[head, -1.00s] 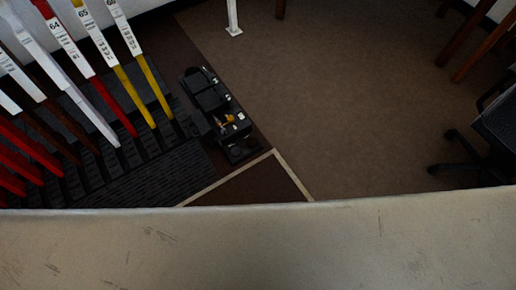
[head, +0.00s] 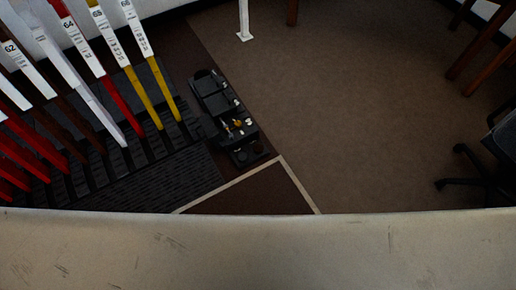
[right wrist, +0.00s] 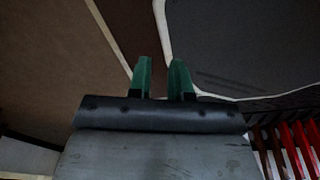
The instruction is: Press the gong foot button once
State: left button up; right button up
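A black box-like unit (head: 228,115) with small metal and yellowish parts lies on the floor beside the lever frame in the head view. I cannot tell which part of it, if any, is the gong foot button. My right gripper (right wrist: 162,78) shows in the right wrist view with two green fingers apart and nothing between them. No gripper shows in the head view, and my left gripper is not seen.
Red, white and yellow numbered levers (head: 137,90) stand at the left over a black ribbed base (head: 150,180). Open brown floor (head: 350,110) lies to the right, with an office chair (head: 485,165) at the right edge. A pale curved surface fills the bottom.

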grip_shut()
jog(key=shift+w+a, duration=0.1)
jog(key=shift+w, duration=0.05)
dwell(1.0)
